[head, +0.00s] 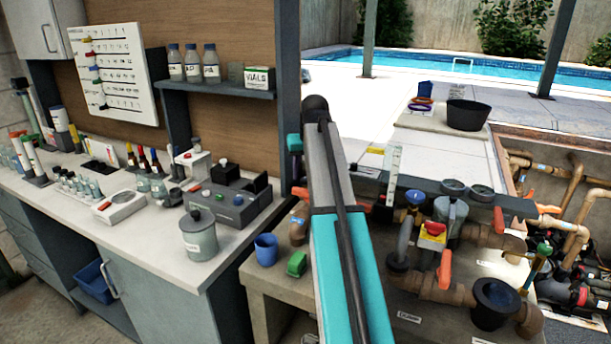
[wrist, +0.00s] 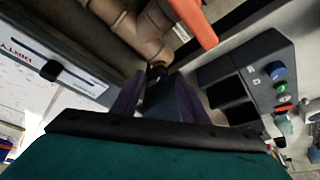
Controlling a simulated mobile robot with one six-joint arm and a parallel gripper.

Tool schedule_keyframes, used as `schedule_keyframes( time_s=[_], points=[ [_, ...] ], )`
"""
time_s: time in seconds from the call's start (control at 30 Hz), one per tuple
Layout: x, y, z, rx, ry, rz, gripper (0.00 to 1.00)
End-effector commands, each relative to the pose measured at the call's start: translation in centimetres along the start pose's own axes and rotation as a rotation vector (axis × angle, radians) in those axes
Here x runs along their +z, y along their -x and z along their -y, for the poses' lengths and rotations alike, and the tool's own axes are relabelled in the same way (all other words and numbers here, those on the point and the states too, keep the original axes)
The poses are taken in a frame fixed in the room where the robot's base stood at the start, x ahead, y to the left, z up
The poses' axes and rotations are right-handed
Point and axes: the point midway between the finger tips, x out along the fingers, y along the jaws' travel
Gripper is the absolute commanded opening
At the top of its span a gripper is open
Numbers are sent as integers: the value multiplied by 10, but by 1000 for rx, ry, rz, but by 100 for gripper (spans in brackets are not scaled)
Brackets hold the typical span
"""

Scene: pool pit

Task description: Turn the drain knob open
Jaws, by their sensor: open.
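In the wrist view my gripper (wrist: 158,98) is open, with its two dark purple fingers apart. Just beyond the fingertips, a small dark knob-like part (wrist: 157,70) sits at the lower end of a brown pipe (wrist: 140,28). I cannot tell for sure that it is the drain knob, and no drain label is readable. An orange-red lever (wrist: 194,20) crosses above the pipe. In the head view my teal arm covers the middle, and my gripper is hidden. A brown pipe (head: 298,228) with an orange lever (head: 300,192) shows left of my arm.
A grey box with coloured knobs (wrist: 258,82) lies right of my fingers; a panel marked DIRTY (wrist: 55,68) is at left. In the head view, a blue cup (head: 265,248) and green block (head: 297,263) stand left of my arm. Pipes and valves (head: 440,285) crowd its right.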

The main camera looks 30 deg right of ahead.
Motion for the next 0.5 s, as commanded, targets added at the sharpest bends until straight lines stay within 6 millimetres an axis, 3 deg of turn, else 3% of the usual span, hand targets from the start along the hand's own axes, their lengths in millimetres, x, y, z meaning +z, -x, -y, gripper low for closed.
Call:
schedule_keyframes(
  time_s=[0.5],
  points=[
    [0,71,0,0,0,-1,40]
  ],
)
